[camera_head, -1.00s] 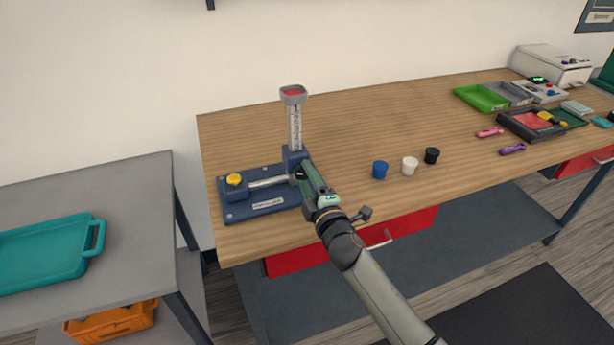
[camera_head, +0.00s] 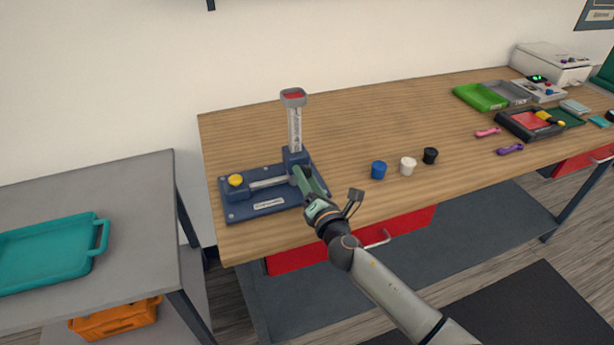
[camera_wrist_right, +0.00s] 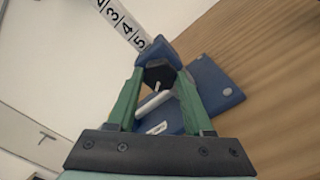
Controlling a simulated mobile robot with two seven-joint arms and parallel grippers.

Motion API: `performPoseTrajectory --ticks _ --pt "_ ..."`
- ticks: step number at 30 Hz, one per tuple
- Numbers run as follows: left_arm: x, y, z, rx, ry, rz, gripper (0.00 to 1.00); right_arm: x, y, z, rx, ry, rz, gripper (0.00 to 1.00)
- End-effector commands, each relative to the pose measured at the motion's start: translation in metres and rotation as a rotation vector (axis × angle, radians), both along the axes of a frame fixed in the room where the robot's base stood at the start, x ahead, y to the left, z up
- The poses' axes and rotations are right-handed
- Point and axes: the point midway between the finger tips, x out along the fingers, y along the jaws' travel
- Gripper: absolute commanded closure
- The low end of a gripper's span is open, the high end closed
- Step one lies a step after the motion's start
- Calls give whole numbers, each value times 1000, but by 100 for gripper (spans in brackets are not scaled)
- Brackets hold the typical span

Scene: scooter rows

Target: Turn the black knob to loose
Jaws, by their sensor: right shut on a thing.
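The black knob (camera_wrist_right: 159,74) shows in the right wrist view between the green fingers of my right gripper (camera_wrist_right: 161,78); a short pale mark shows on its face. The knob sits on the blue clamp block (camera_wrist_right: 155,54) at the foot of the upright scale. In the head view my right gripper (camera_head: 299,175) reaches the front of this block (camera_head: 296,158), is shut on the knob and hides it. The fixture's blue base (camera_head: 264,205) lies on the workbench. My left gripper is not in view.
A scale post (camera_head: 295,125) with a red-topped head rises above the block. A yellow knob (camera_head: 236,180) sits at the base's left. Blue (camera_head: 378,170), white (camera_head: 408,166) and black (camera_head: 430,155) cups stand to the right. The back of the workbench (camera_head: 365,120) is clear.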

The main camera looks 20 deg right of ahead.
Motion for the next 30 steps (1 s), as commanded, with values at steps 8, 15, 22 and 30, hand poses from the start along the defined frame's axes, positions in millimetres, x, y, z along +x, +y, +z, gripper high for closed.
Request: performPoseTrajectory --ticks 8,15,22,30 --pt "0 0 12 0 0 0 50 0 0 2 -267 -8 1 100" --pt "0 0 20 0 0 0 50 0 0 2 -494 -17 1 100" --pt "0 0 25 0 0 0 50 0 0 1 -712 -24 1 100" --pt "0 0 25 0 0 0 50 0 1 0 -965 -34 0 100"
